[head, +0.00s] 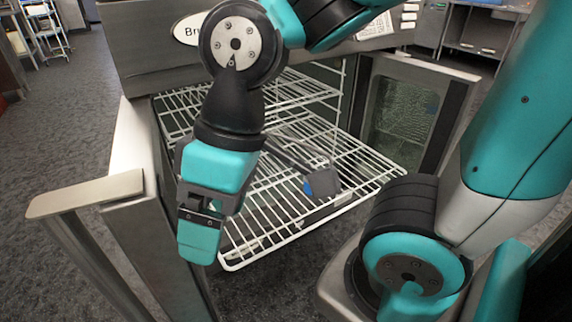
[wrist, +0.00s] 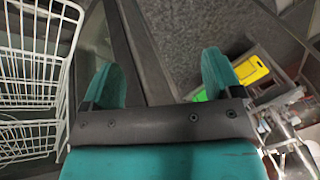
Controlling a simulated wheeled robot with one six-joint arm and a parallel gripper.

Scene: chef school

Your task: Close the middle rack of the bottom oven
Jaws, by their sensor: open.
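The oven (head: 126,150) stands with its front open in the head view. A white wire rack (head: 365,172) sticks well out of the opening. Another wire rack (head: 300,88) sits higher and further in. I cannot tell for sure which one is the middle rack. My gripper (head: 200,240) is open and empty, pointing down at the left front of the pulled-out rack, and it hides part of that rack. In the wrist view, my gripper (wrist: 160,78) has its two teal fingers wide apart with nothing between them. Wire racks (wrist: 38,60) lie to its left there.
The left door (head: 160,240) with its handle (head: 85,192) stands open near my gripper. The right door (head: 405,115), with a glass window, is also open. Grey carpet (head: 50,110) lies clear at the left. Yellow and green items (wrist: 250,70) show in the wrist view.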

